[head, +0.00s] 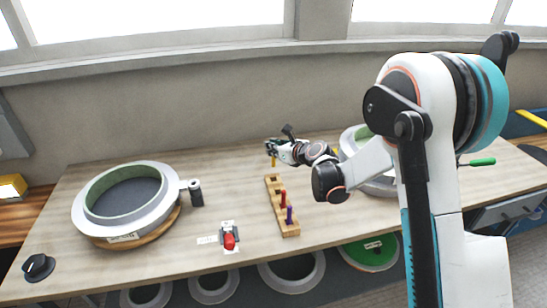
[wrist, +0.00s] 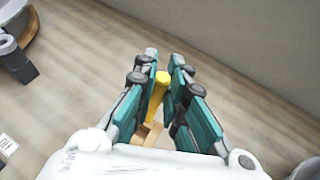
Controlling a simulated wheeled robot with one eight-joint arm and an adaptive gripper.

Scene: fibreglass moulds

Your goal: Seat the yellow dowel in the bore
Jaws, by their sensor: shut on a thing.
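My gripper (head: 271,150) is shut on the yellow dowel (wrist: 158,92), which stands between the two teal finger pads in the wrist view. In the head view the dowel (head: 273,161) shows below the fingers, roughly upright, at the far end of the wooden block (head: 291,230). The block also shows in the wrist view (wrist: 152,134), partly hidden behind the fingers and the dowel. A red dowel (head: 283,198) and a purple dowel (head: 289,214) stand in the nearer part of the block. I cannot tell whether the yellow dowel's lower end touches the block or is in a bore.
A large round mould (head: 150,225) sits at the left of the table, with a dark cylinder (head: 196,193) beside it. A red button or knob (head: 229,241) is near the front edge. A second mould (head: 349,138) is partly behind my arm. A green-handled tool (head: 482,162) lies right.

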